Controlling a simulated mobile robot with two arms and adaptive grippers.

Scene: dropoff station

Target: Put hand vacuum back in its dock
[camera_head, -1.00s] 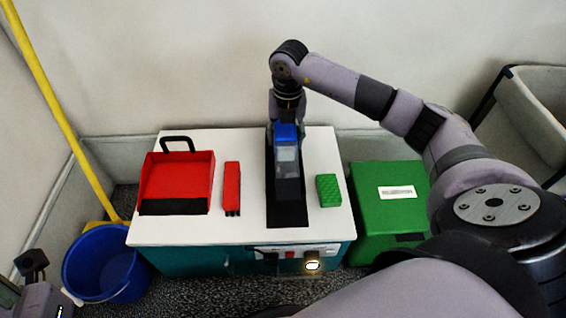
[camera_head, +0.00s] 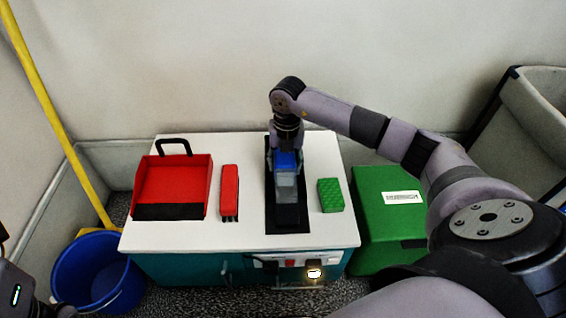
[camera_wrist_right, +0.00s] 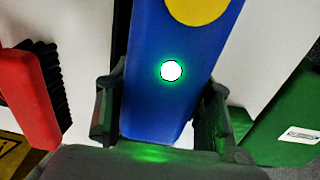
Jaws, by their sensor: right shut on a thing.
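The hand vacuum (camera_head: 286,187) has a blue body and a grey, see-through front with a dark nozzle toward me. It is over the black dock (camera_head: 289,228), a dark strip on the white table. I cannot tell whether it is fully seated. My right gripper (camera_head: 285,152) is shut on the blue body from above. In the right wrist view the fingers (camera_wrist_right: 160,112) are on both sides of the blue vacuum body (camera_wrist_right: 175,100), which shows a white light with a green glow and a yellow patch.
On the white table (camera_head: 240,235) are a red dustpan (camera_head: 174,187), a red brush (camera_head: 230,190) left of the dock and a green sponge (camera_head: 330,195) right of it. A green box (camera_head: 375,235) stands right, a blue bucket (camera_head: 98,270) left. A lamp glows on the table's front.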

